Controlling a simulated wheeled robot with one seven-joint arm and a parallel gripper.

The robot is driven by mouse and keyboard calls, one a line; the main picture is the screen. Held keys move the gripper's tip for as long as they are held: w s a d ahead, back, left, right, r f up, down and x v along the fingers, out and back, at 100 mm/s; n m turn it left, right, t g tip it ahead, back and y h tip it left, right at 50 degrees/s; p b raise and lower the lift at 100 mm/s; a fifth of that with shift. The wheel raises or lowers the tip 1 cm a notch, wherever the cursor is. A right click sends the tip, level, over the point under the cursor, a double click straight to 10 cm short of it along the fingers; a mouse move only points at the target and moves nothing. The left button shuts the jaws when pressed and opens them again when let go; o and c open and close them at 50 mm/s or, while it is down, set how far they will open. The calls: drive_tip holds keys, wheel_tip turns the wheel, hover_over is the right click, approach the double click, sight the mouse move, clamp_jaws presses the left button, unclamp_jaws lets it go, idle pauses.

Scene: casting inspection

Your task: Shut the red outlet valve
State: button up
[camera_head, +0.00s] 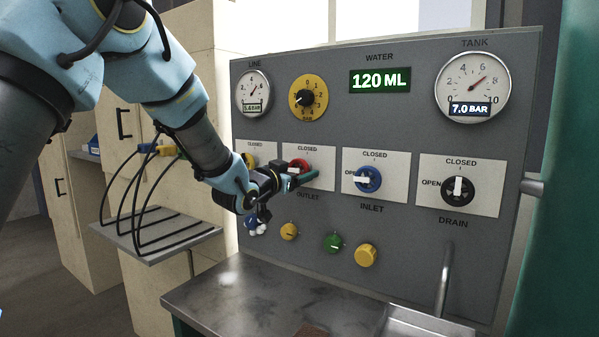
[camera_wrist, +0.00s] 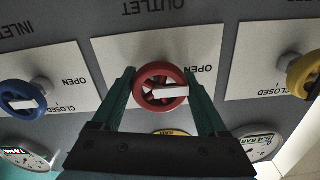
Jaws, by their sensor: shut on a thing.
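The red outlet valve (camera_wrist: 143,94) is a round handwheel with a white pointer bar, on a white plate marked OPEN and CLOSED. In the wrist view, which is upside down, the bar lies nearly level, its free end toward the OPEN side. My gripper (camera_wrist: 160,80) has one green finger on each side of the wheel and is shut on it. In the head view, the valve (camera_head: 299,163) is partly hidden by my gripper (camera_head: 297,176), which reaches it from the left front.
The blue inlet valve (camera_head: 369,179) and black drain valve (camera_head: 458,190) are to the right; a yellow valve (camera_wrist: 302,76) is on the other side. Small knobs (camera_head: 334,243) sit below. The tank gauge (camera_head: 472,87) reads 7.0 bar; the water display (camera_head: 380,80) reads 120 ML. A metal counter (camera_head: 225,290) is below.

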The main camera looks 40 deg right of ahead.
drive_tip(key=c, duration=0.7)
drive_tip(key=shift+f, duration=0.1)
